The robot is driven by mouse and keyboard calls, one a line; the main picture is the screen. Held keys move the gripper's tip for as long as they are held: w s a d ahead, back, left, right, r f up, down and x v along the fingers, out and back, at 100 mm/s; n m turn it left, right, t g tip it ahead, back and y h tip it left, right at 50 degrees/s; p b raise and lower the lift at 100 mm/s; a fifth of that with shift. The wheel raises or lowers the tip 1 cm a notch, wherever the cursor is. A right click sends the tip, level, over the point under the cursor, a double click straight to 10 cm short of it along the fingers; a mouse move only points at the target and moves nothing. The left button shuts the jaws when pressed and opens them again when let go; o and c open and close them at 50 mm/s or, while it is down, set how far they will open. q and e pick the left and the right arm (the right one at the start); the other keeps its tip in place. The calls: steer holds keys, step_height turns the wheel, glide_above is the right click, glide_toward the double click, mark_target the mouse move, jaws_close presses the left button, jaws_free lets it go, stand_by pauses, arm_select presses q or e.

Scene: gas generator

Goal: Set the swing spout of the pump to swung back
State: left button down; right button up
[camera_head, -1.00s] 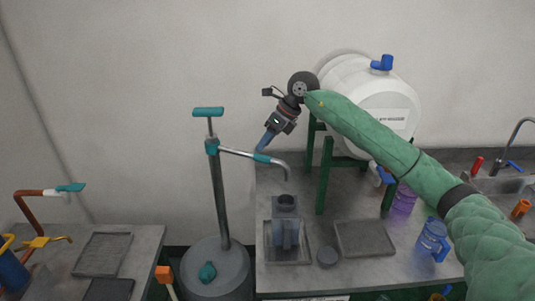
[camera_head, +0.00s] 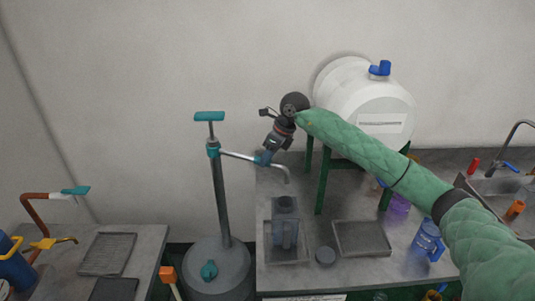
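The pump (camera_head: 220,195) stands on a grey drum, with a teal T-handle (camera_head: 209,116) on top. Its thin grey swing spout (camera_head: 237,155) points right from the teal collar, and its bent-down tip (camera_head: 287,177) hangs over the bench. My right gripper (camera_head: 263,159) reaches in from the right in a green sleeve. My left gripper is not in view.
A grey container (camera_head: 285,232) stands in a tray below the spout tip. A white tank (camera_head: 362,95) on a green stand (camera_head: 322,180) is behind my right arm. A blue jug (camera_head: 428,240) stands at the right. The wall left of the pump is clear.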

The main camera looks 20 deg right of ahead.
steer(key=shift+a+f, duration=0.1)
steer(key=shift+f, duration=0.05)
jaws_close()
